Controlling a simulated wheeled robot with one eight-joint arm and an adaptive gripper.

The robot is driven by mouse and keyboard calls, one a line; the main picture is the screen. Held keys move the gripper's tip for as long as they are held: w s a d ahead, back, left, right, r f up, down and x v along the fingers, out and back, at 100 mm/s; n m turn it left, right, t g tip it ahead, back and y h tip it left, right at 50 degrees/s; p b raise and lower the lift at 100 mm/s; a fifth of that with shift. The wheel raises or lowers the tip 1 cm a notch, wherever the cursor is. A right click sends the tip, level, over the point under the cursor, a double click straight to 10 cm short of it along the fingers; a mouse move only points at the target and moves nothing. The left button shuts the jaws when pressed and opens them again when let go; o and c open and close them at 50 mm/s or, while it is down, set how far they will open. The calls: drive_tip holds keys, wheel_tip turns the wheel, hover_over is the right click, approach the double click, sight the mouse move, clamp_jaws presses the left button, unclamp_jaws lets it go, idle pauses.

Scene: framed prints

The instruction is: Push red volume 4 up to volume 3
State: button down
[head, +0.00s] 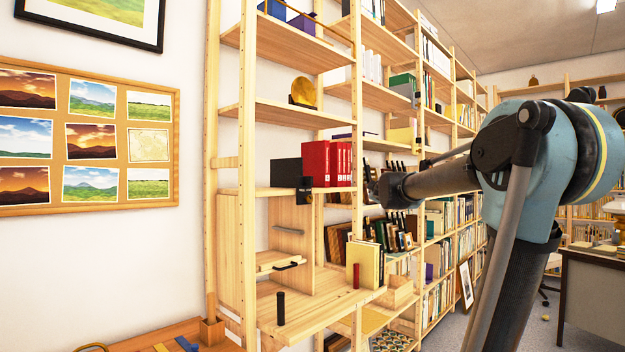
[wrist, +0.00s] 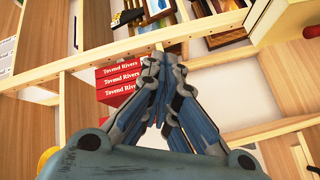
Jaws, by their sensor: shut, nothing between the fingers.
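Red volumes (head: 326,163) stand upright in a row on the middle shelf in the head view. In the wrist view their spines (wrist: 120,76) read "Tovend Rivers"; three spines show, stacked down the picture. I cannot read the volume numbers, so I cannot tell volume 3 from volume 4. My gripper (wrist: 164,68) is shut and empty, its fingertips just right of the red spines in the wrist view. I cannot tell whether they touch. In the head view my gripper (head: 374,188) is small and dark, right of the red volumes and near a shelf post.
A black box (head: 286,172) stands left of the red volumes, and a dark fitting (head: 304,190) sits at the shelf's front edge. Wooden posts (head: 357,120) frame the bay. Yellow books (head: 364,262) and a dark cylinder (head: 281,308) stand on the lower board.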

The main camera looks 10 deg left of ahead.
drive_tip(key=w+a+r+n+y, duration=0.4)
drive_tip(key=w+a+r+n, duration=0.1)
drive_tip(key=a, duration=0.3)
drive_tip(key=n+g+y, duration=0.3)
drive_tip(key=n+y, duration=0.3)
drive_tip(key=n, duration=0.2)
approach(321, 174)
drive_tip(key=s+a, duration=0.1)
drive_tip(key=a, duration=0.3)
drive_tip(key=x, duration=0.9)
drive_tip(key=shift+w+a, duration=0.2)
drive_tip(key=shift+w+d, duration=0.9)
drive_tip(key=shift+w, duration=0.15)
drive_tip(key=shift+w+d, duration=0.85)
drive_tip(key=shift+w, duration=0.2)
